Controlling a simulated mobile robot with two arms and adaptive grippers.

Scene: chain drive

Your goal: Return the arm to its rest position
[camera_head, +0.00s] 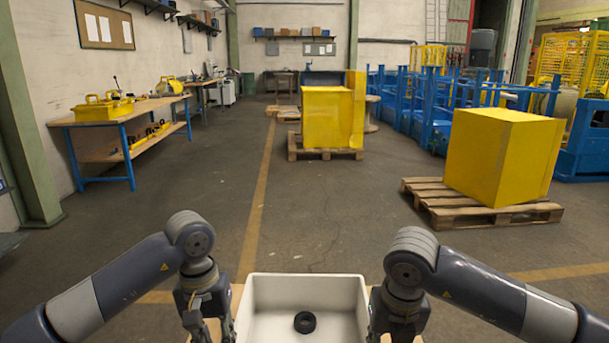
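My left arm comes in from the left and bends down to my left gripper (207,322), beside the left wall of a white tray. My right arm comes in from the right and bends down to my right gripper (398,325), beside the tray's right wall. The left gripper's fingers hang down, partly cut off by the lower edge. The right gripper's fingertips are hidden or out of frame. A small black ring (305,322) lies in the white tray (305,282), apart from both grippers.
The tray sits on a wooden surface (237,297). Yellow boxes stand on pallets at the centre (327,118) and right (500,155). A workbench (125,112) stands along the left wall, and blue racks (415,105) stand at the right.

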